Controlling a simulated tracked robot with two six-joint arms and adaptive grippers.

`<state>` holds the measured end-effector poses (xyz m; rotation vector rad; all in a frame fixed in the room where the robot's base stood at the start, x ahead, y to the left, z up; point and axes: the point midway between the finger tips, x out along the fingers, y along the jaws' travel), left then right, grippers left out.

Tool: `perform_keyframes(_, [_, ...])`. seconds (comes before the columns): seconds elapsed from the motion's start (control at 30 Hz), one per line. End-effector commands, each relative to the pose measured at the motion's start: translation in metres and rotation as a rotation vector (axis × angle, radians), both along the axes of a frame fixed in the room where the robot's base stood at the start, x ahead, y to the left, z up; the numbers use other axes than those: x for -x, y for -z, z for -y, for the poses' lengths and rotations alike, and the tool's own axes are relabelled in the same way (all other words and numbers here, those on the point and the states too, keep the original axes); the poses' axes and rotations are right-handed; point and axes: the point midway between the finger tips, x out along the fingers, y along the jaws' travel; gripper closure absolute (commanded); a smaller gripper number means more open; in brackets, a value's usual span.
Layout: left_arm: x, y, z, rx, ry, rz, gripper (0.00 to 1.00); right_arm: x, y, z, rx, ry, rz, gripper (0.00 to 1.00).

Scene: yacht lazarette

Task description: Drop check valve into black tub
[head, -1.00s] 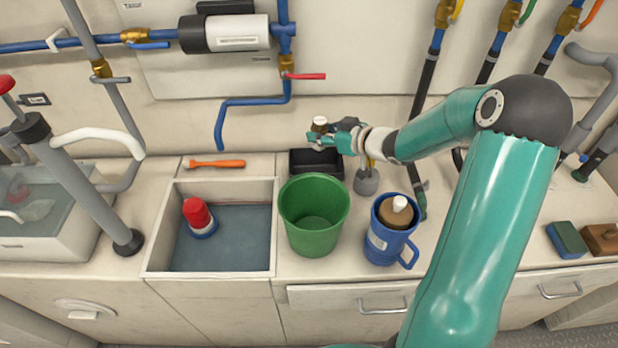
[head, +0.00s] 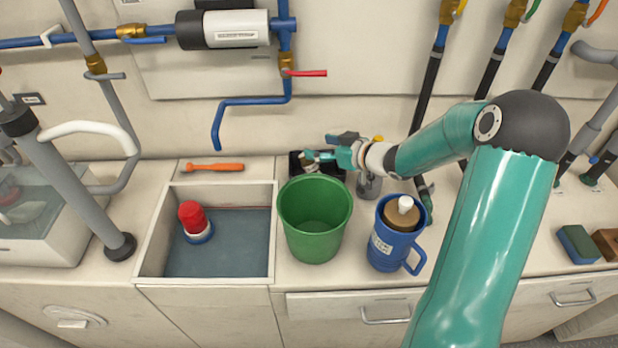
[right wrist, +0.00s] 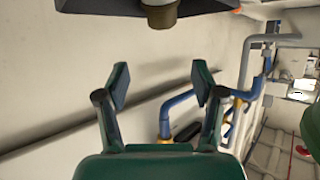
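The check valve (head: 307,158), small and brass-coloured, is in the black tub (head: 294,170) behind the green bucket. It also shows at the top edge of the right wrist view (right wrist: 160,14), against the dark tub (right wrist: 85,6). My right gripper (head: 322,154) is just above the tub. In the head view, the fingers partly hide the valve and the tub. My left gripper is not in view.
The green bucket (head: 315,240) stands in front of the tub, with a blue jug (head: 385,250) to its right. A grey-capped jar (head: 368,186) stands close under my right wrist. An orange-handled tool (head: 215,167) lies left, behind a sink (head: 150,235).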

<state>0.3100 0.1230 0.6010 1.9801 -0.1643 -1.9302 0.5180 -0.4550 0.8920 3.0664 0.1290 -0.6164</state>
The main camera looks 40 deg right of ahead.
Motion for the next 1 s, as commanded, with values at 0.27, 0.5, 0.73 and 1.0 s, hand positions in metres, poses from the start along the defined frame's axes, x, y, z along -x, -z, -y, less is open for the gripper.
perform_keyframes(0.27, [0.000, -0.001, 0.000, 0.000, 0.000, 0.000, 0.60, 0.003, -0.001, 0.001, 0.000, 0.001, -0.001, 0.32])
perform_keyframes(0.5, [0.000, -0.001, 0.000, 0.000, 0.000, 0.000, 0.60, 0.029, -0.012, 0.004, 0.002, 0.005, -0.001, 0.32])
perform_keyframes(0.73, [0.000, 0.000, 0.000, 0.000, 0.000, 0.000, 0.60, 0.072, -0.030, 0.009, 0.003, 0.007, 0.000, 0.32])
perform_keyframes(1.0, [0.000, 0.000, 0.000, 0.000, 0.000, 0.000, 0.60, 0.106, -0.043, 0.010, 0.002, 0.004, -0.001, 0.32])
